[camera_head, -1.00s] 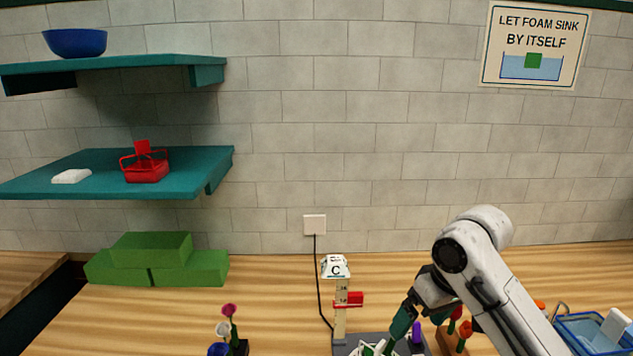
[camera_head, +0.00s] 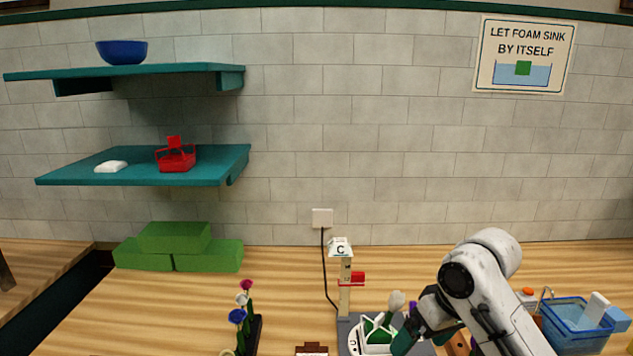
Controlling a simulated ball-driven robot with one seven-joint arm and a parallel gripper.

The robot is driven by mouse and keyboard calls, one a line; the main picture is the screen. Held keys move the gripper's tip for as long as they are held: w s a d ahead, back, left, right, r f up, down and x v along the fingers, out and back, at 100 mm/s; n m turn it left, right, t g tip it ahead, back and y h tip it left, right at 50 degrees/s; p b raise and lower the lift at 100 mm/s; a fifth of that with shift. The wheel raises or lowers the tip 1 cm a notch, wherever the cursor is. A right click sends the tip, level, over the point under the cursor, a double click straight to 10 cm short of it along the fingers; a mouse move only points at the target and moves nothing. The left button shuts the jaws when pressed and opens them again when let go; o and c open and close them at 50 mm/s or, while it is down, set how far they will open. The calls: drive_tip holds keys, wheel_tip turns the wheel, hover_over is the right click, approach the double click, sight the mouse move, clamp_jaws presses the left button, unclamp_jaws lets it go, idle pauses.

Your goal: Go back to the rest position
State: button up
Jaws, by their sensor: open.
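My gripper (camera_head: 403,338) is at the lower right, at the end of my white arm, pointing down and left over the worktop. Its teal finger is low in the picture and the jaws are open. A white flower head (camera_head: 396,300) shows just behind the finger. A white-and-green holder (camera_head: 376,333) stands just left of it on a dark base. I cannot tell whether the finger touches either.
A post with a "C" top (camera_head: 340,247) stands behind the holder. A flower rack (camera_head: 255,334) is left, green foam blocks (camera_head: 180,245) farther back. A blue basin (camera_head: 577,328) is right of my arm. Teal shelves (camera_head: 120,175) hang on the left wall.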

drive_tip(key=s+a+f+m+t+y+b, duration=0.1)
drive_tip(key=s+a+f+m+b, duration=0.25)
drive_tip(key=s+f, duration=1.25)
drive_tip(key=s+d+f+h, duration=0.1)
drive_tip(key=s+d+f, duration=0.2)
drive_tip(key=s, duration=0.4)
drive_tip(key=s+d+f+m+g+h+b, duration=0.1)
drive_tip(key=s+d+f+h, duration=0.1)
drive_tip(key=s+d+f, duration=0.2)
drive_tip(key=s+d+f+h, duration=0.1)
drive_tip(key=s+d+f, duration=0.2)
drive_tip(key=s, duration=0.7)
drive_tip(key=shift+d+f+m+g+b, duration=0.2)
drive_tip(key=shift+d+m+g+b, duration=0.15)
drive_tip(key=shift+d, duration=0.65)
